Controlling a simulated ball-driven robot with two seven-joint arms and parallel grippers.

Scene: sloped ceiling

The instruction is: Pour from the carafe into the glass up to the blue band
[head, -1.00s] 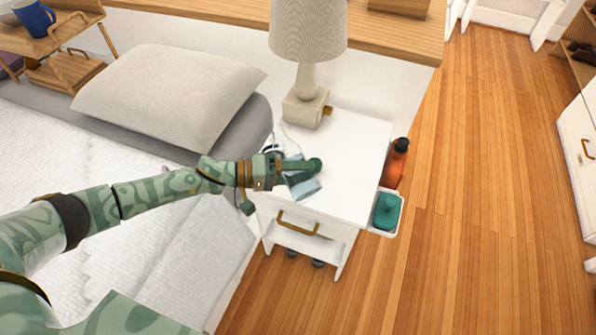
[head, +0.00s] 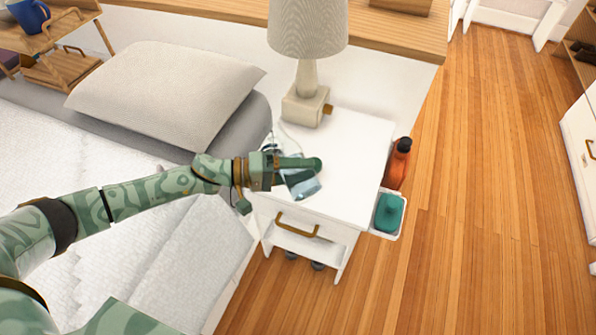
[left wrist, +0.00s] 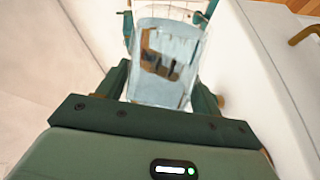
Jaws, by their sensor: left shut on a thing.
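The carafe (head: 304,187) is clear, with bluish water in it. My left gripper (head: 297,164) is shut on it above the nightstand, and its fingers hide part of the body. It looks tilted, its base toward the lower right. In the left wrist view the carafe (left wrist: 165,75) sits between the fingers (left wrist: 165,88), with water and dark refracted shapes in it. A faint clear outline with a dark curve shows just left of the gripper, perhaps the glass; it is mostly hidden, and I cannot make out the blue band or its level. My right gripper is out of view.
The white nightstand (head: 350,150) carries a lamp (head: 304,105) at the back. An orange bottle (head: 398,165) and a teal item (head: 389,212) sit in a side caddy. The bed (head: 150,240) lies to the left. The nightstand's right half is clear.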

